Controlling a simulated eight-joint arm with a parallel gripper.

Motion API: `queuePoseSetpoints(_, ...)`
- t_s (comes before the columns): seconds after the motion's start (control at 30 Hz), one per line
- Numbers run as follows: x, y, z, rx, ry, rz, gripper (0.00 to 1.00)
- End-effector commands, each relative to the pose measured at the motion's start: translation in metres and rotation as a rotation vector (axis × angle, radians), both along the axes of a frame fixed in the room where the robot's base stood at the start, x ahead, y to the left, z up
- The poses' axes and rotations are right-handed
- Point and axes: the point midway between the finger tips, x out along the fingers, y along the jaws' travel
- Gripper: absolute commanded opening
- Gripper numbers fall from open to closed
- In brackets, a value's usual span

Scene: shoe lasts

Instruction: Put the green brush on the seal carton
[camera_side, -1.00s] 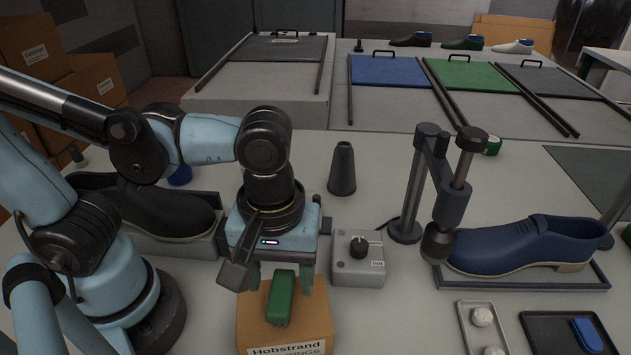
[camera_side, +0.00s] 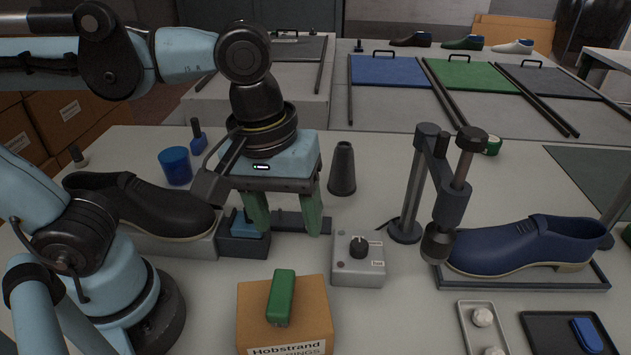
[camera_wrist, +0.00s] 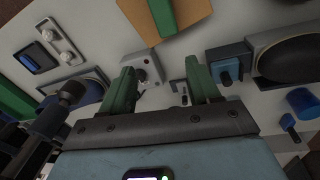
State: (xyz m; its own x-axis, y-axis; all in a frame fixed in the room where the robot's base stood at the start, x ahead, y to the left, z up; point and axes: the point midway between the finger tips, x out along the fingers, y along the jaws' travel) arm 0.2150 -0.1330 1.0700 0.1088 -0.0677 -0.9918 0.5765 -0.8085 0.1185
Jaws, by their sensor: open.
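The green brush (camera_side: 281,297) lies on top of the seal carton (camera_side: 310,312), a brown cardboard box with printed lettering at the front of the table. In the wrist view the brush (camera_wrist: 162,15) and part of the carton (camera_wrist: 190,14) show at the top edge. My gripper (camera_side: 285,226) is above and behind the carton, clear of the brush. Its green fingers (camera_wrist: 162,78) are apart, with nothing held between them.
A grey control box with a knob (camera_side: 358,262) stands right of the carton. A black shoe (camera_side: 140,205) rests on a stand at left, a blue shoe (camera_side: 525,245) under a press at right. A dark cone (camera_side: 342,170) and blue cup (camera_side: 175,167) stand behind.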

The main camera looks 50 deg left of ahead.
Motion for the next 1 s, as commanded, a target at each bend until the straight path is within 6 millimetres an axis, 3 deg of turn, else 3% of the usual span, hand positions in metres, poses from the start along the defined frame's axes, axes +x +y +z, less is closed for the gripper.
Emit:
queuePoseSetpoints(0.2,0.046,0.059,-0.025,0.030,-0.261,-0.257,0.61)
queuePoseSetpoints(0.4,0.068,0.109,-0.037,0.179,-0.446,-0.460,0.61)
queuePoseSetpoints(0.5,0.072,0.125,-0.039,0.243,-0.491,-0.521,0.61)
queuePoseSetpoints(0.67,0.075,0.134,-0.040,0.288,-0.517,-0.564,0.61)
queuePoseSetpoints(1.0,0.075,0.134,-0.040,0.289,-0.517,-0.568,0.61)
